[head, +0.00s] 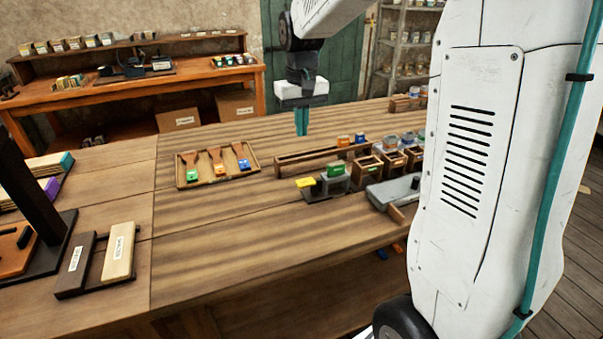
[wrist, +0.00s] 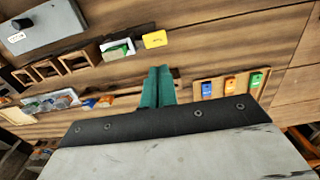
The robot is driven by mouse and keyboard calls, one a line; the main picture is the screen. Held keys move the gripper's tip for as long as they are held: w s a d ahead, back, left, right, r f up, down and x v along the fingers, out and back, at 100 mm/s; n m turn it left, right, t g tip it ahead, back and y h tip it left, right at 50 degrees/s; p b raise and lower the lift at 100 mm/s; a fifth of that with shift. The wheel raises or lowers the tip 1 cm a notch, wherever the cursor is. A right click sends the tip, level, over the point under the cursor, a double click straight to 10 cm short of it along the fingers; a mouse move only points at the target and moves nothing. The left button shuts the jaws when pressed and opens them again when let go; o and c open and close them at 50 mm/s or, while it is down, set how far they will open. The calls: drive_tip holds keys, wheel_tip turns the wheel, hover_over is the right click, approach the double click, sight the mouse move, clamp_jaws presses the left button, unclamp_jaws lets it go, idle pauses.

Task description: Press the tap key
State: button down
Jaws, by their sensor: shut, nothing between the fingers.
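A yellow key (head: 306,182) sits low on the bench beside a grey block with a green top (head: 335,169); it looks like the tap key, though I see no label. In the wrist view the yellow key (wrist: 155,39) lies beyond my fingertips, slightly left. My gripper (head: 301,134) has teal fingers, closed together and empty. It hangs above the bench, behind the yellow key in the head view, apart from it. The closed fingers also show in the wrist view (wrist: 159,70).
A tray (head: 182,184) with three wooden-handled tools stands left of the key. A long wooden rack (head: 300,160) lies behind it. Small wooden bins (head: 367,165) and a grey case (head: 395,191) stand to the right. The bench front is clear.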

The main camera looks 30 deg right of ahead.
sight(302, 182)
drive_tip(key=shift+f, duration=0.15)
wheel_tip(302, 182, down, 14)
drive_tip(key=shift+r, duration=0.1)
idle(0.6)
